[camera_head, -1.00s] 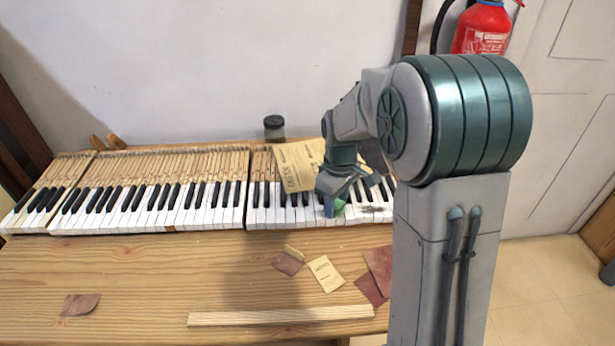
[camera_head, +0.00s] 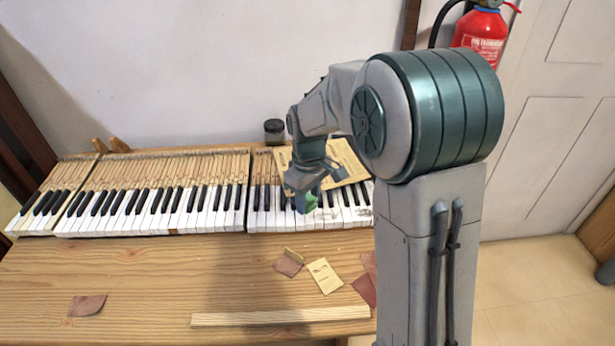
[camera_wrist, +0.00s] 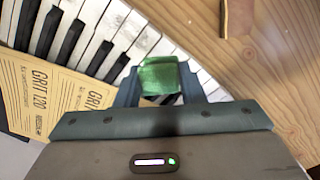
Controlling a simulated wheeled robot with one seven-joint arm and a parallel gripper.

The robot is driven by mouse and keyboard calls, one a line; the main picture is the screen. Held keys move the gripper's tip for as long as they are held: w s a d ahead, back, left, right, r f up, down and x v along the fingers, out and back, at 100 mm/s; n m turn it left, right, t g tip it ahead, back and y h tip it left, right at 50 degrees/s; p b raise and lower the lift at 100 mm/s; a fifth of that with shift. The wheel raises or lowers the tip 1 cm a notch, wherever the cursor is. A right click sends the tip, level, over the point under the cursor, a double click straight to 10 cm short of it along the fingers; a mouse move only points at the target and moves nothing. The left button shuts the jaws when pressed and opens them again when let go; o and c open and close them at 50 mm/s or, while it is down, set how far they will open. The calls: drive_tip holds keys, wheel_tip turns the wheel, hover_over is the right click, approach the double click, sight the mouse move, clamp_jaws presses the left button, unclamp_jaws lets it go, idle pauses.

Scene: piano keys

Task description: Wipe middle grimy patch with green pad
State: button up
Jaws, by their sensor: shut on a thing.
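My gripper (camera_head: 304,200) is shut on the green pad (camera_head: 308,206), low over the white keys of the right-hand keyboard section. In the wrist view the pad (camera_wrist: 160,75) sits between the two fingertips. I cannot tell whether the pad touches the keys. A grey grimy patch (camera_head: 362,213) shows on the white keys to the right of the pad, and a fainter smudge (camera_head: 330,214) lies nearer to it. A smudge (camera_wrist: 147,42) also shows in the wrist view just beyond the pad. The keys under the pad are hidden.
A sandpaper sheet (camera_head: 345,160) lies behind the black keys, partly hidden by my arm. A dark jar (camera_head: 274,130) stands at the back. Sandpaper scraps (camera_head: 324,276) and a wooden strip (camera_head: 280,316) lie on the bench (camera_head: 150,275) in front.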

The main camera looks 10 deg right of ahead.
sight(308, 199)
drive_tip(key=shift+r+p, duration=1.65)
drive_tip(key=shift+r, duration=0.8)
